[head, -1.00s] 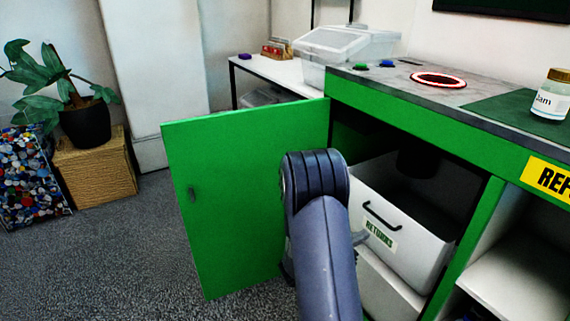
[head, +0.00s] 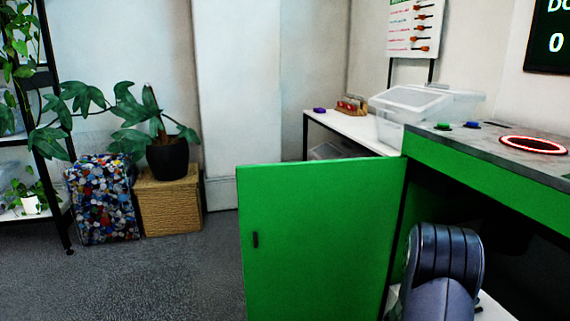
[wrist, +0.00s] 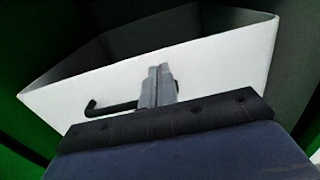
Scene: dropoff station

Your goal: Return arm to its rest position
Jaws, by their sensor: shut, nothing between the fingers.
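My arm (head: 442,265) shows at the lower right of the head view, in front of the open green cabinet. My gripper (wrist: 160,72) is seen in the wrist view with its fingers together and nothing between them. It is in front of the white front wall of a drawer bin (wrist: 225,65), beside the bin's dark handle (wrist: 110,107). I cannot tell whether the fingers touch the wall. The gripper itself is hidden behind my arm in the head view.
The green cabinet door (head: 320,240) stands open left of my arm. The counter (head: 470,140) with a red-ringed disc (head: 533,145) is at right. A white side table (head: 350,125) holds clear bins (head: 410,105). A plant (head: 168,155) stands on a woven box (head: 170,203). Grey floor at lower left is clear.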

